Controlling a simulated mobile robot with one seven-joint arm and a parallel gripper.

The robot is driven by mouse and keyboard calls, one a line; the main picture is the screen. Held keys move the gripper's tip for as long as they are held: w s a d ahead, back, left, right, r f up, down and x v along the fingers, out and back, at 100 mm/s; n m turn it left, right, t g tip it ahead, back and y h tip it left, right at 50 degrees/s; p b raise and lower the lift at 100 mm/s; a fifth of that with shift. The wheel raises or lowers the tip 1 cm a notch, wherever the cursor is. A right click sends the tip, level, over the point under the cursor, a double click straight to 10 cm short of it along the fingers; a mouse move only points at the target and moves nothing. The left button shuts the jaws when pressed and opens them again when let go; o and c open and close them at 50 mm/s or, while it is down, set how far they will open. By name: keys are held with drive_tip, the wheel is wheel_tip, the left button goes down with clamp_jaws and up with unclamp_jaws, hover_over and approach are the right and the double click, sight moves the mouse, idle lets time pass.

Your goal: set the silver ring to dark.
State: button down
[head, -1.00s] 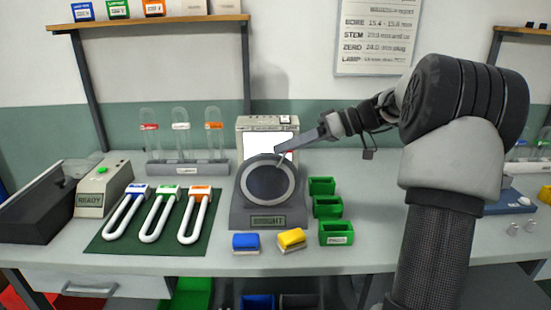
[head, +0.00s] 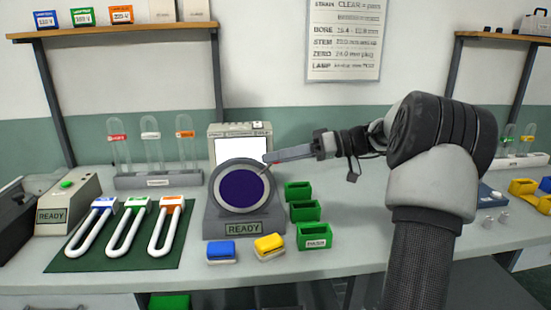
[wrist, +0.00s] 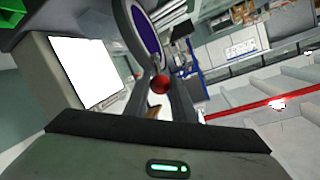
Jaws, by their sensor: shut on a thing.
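The silver ring (head: 216,183) stands upright on a dark grey stand, around a round disc (head: 241,187) that is now deep purple. The label plate (head: 243,228) below it reads READY. My gripper (head: 267,160) reaches in from the right to the ring's upper right edge. In the wrist view, my gripper (wrist: 160,90) is shut on a small red ball-shaped knob (wrist: 160,84) close to the ring's rim. The fingers partly hide how the knob joins the ring.
A box with a lit white screen (head: 241,150) stands right behind the ring. Green bins (head: 305,211) stand to its right, with blue (head: 221,251) and yellow (head: 269,246) blocks in front. U-shaped tubes on a green mat (head: 60,262) lie left.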

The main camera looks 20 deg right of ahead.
drive_tip(key=shift+d+f, duration=0.1)
drive_tip(key=shift+f, duration=0.1)
drive_tip(key=c, duration=1.5)
unclamp_jaws()
drive_tip(key=shift+c, duration=0.2)
drive_tip(key=shift+r, duration=0.1)
drive_tip(key=p+v, duration=0.3)
drive_tip(key=v, duration=1.4)
drive_tip(key=shift+d, duration=0.2)
